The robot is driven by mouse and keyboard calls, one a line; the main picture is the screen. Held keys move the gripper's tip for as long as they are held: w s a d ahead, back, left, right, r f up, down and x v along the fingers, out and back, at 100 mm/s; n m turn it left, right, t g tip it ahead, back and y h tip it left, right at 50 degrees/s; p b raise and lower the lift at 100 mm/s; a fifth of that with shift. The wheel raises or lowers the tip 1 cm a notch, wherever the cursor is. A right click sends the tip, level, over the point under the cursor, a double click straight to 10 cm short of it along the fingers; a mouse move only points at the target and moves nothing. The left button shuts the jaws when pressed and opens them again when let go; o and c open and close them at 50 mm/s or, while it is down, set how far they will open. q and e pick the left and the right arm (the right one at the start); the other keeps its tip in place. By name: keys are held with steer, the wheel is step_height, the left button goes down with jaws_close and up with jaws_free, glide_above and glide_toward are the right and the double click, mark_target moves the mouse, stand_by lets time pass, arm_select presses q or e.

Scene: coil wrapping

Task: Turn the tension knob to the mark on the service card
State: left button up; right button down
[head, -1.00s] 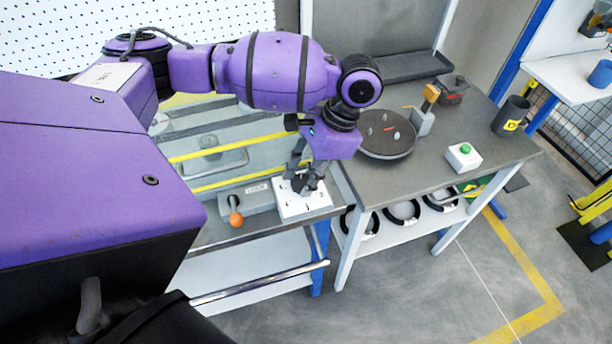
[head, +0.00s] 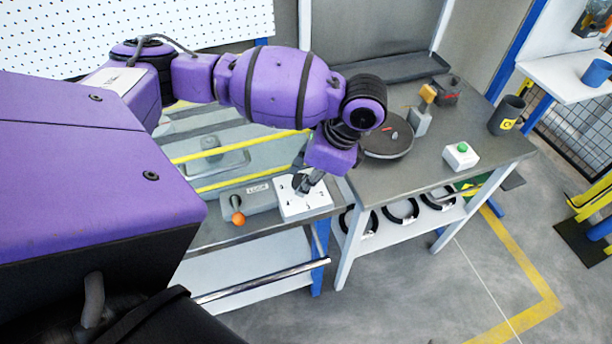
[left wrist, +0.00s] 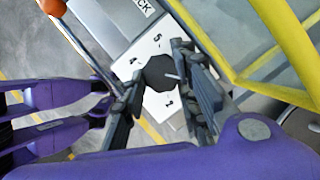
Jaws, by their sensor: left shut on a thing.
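The tension knob (left wrist: 158,73) is a dark, many-sided knob with a light pointer line, on a white dial plate (left wrist: 142,50) with printed numerals. In the head view the dial plate (head: 300,208) sits at the right end of the grey machine bench. My left gripper (head: 303,184) is over the plate and hides most of the knob there. In the left wrist view the fingers of my left gripper (left wrist: 160,68) stand on both sides of the knob, shut on it. I cannot make out the service card. My right gripper is not in view.
A lever with an orange ball (head: 237,217) stands just left of the dial plate. Yellow rails (head: 235,180) run behind it. The right table holds a dark round turntable (head: 388,140), a green-button box (head: 461,156) and a dark cup (head: 507,115). Black coils (head: 403,211) lie below.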

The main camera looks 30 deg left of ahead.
arm_select(q)
steer(key=shift+s+f+m, duration=0.15)
steer(key=shift+s+m, duration=0.2)
steer(key=shift+m, duration=0.45)
steer(key=o, duration=0.9)
steer(key=shift+o, duration=0.7)
steer(key=shift+s+t, duration=0.1)
steer(key=shift+t, duration=0.2)
